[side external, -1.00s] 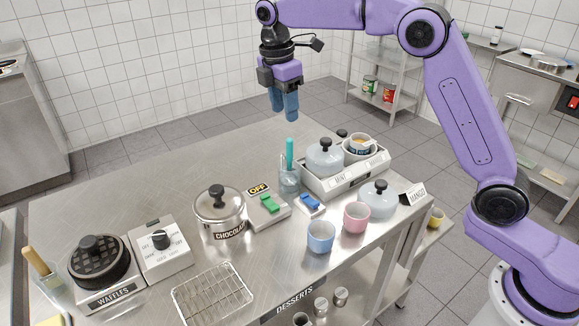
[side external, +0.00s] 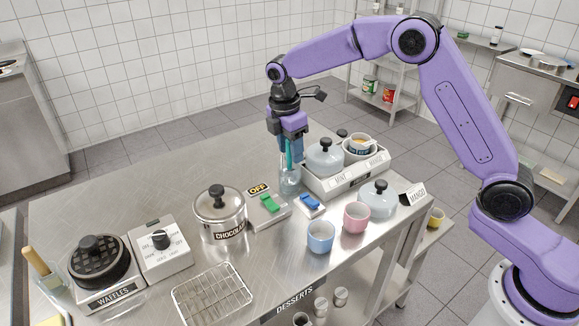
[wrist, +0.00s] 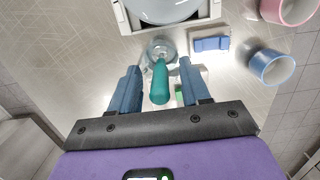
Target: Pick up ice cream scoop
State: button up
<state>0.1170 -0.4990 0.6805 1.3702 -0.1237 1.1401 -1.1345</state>
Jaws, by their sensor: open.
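The ice cream scoop (side external: 288,158) has a teal handle and stands upright in a clear glass container (side external: 290,181) on the steel table. My gripper (side external: 289,152) is over the container, with its blue fingers at the height of the handle. In the wrist view, the teal handle (wrist: 160,82) lies between the two open fingers (wrist: 157,84), apart from both. The scoop's lower end is inside the glass container (wrist: 161,48) and is hard to make out.
Right of the container stands a tray (side external: 346,181) with lidded tubs. A blue block (side external: 309,204), a switch box (side external: 267,209), a chocolate pot (side external: 219,213), a blue cup (side external: 320,236) and a pink cup (side external: 356,217) are nearby. The table behind the container is clear.

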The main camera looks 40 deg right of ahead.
grip_shut()
